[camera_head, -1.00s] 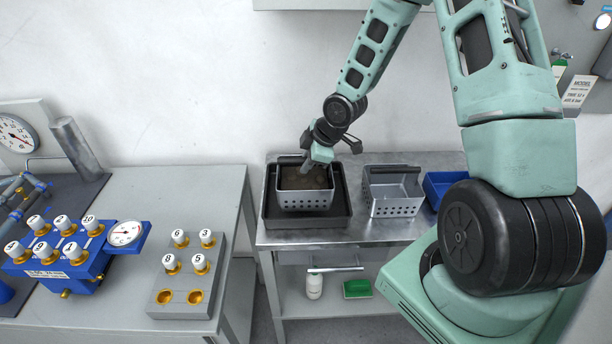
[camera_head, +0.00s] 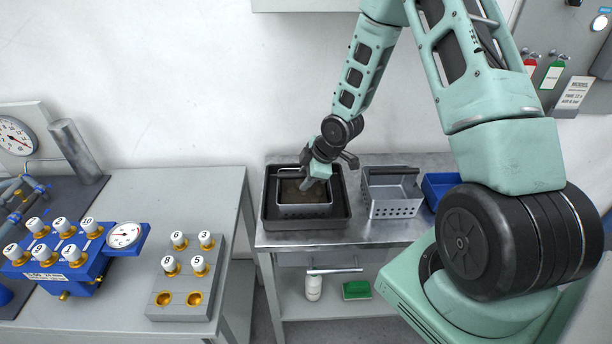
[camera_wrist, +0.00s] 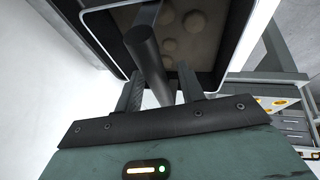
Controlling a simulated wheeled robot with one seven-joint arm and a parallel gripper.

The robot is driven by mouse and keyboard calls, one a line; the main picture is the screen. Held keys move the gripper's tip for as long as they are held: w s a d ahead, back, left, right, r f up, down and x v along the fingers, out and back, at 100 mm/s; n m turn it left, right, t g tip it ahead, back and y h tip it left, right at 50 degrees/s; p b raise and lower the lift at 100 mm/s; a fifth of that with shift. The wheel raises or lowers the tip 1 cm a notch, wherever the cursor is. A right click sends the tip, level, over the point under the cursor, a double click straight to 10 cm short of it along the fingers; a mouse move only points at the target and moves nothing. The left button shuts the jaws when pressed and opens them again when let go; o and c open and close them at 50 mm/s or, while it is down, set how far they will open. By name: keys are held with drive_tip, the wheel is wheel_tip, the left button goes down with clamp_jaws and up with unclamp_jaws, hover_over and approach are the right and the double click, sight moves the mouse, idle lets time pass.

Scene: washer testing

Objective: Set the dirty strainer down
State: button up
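The dirty strainer (camera_head: 304,211) is a grey metal basket with perforated sides and brown, lumpy contents. In the head view it sits low inside the black tray (camera_head: 335,221) on the metal table, its lower part hidden by the tray wall. My gripper (camera_head: 313,184) is over the strainer. In the wrist view my gripper's fingers (camera_wrist: 160,88) are on either side of the strainer's dark bar handle (camera_wrist: 150,65) and appear shut on it. The brown contents and rim show beyond the handle. Whether the strainer's base touches the tray floor is hidden.
A second, empty perforated strainer (camera_head: 395,208) stands right of the tray, with a blue container (camera_head: 437,186) beside it. A bottle (camera_head: 313,288) and green box (camera_head: 356,289) are on the lower shelf.

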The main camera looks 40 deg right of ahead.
drive_tip(key=p+v, duration=0.2)
drive_tip(key=v, duration=1)
drive_tip(key=s+a+r+m+g+h, duration=0.1)
drive_tip(key=s+a+r, duration=0.2)
drive_tip(key=a, duration=0.5)
drive_tip(key=s+a+r+m+g+h, duration=0.1)
drive_tip(key=s+a+r+g, duration=0.2)
drive_tip(key=a, duration=0.5)
drive_tip(key=s+a+r+m, duration=0.1)
drive_tip(key=s+a+r, duration=0.2)
drive_tip(key=s, duration=0.6)
drive_tip(key=s+a+r+m+g, duration=0.1)
drive_tip(key=s+a+r, duration=0.2)
drive_tip(key=s+a, duration=0.5)
drive_tip(key=shift+s+r, duration=0.2)
drive_tip(key=shift+s, duration=0.2)
